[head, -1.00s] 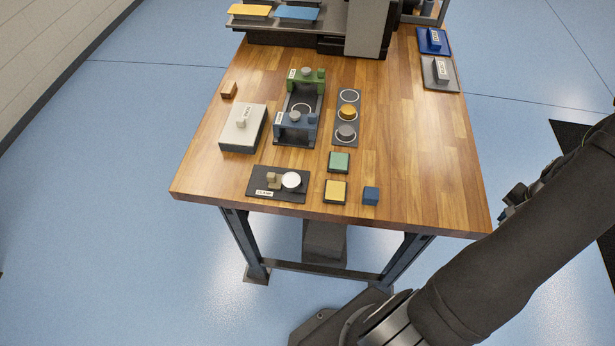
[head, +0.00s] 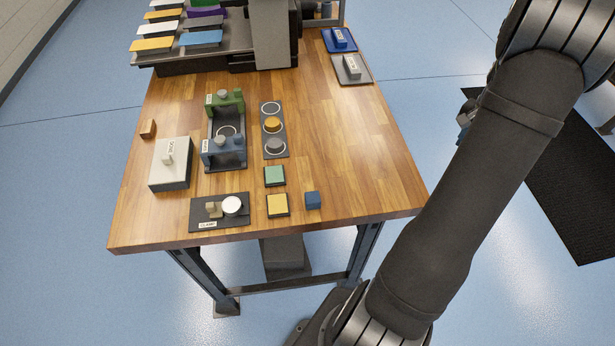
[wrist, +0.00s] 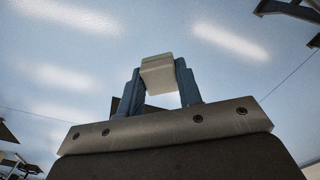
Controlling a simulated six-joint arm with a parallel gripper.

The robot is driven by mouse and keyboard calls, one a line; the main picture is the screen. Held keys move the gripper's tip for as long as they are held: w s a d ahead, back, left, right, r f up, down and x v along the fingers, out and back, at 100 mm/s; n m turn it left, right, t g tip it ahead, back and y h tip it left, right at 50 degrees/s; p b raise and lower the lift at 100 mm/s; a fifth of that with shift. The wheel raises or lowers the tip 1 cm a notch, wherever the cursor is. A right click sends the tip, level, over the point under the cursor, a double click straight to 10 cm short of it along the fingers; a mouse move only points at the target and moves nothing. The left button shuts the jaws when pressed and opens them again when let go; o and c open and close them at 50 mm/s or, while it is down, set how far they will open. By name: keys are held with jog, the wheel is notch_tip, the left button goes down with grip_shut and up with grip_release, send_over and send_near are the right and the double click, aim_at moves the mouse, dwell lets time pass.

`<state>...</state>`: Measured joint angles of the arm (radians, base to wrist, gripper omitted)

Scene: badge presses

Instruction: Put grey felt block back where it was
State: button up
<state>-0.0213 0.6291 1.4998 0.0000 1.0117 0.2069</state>
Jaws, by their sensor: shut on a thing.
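In the wrist view a pale grey block (wrist: 158,75) sits between the two blue fingers of my gripper (wrist: 160,88). The fingers are shut on it, and blue floor fills the view behind it. I take this to be the grey felt block; its material cannot be told. In the head view my arm stands at the right, off the table, and hides most of my gripper and the block. A brown block (head: 148,128) stands at the left edge.
A white box (head: 170,176), a green and blue press (head: 225,150), a dark strip with ringed spots (head: 274,152) and a clamp board (head: 205,226) stand on the table. A blue tray (head: 328,47) and grey tray (head: 364,78) lie at the back. The table's right side is bare.

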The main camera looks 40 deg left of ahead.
jog(key=s+a+r+n, duration=0.6)
jog(key=s+a+r, duration=0.25)
jog(key=a, duration=0.25)
jog(key=n, duration=1)
send_over(308, 179)
notch_tip(308, 179, down, 6)
jog(key=shift+w+r, duration=0.1)
jog(key=shift+r, duration=0.05)
jog(key=shift+a, duration=0.1)
jog(key=shift+f, duration=2.1)
jog(key=shift+f, duration=0.1)
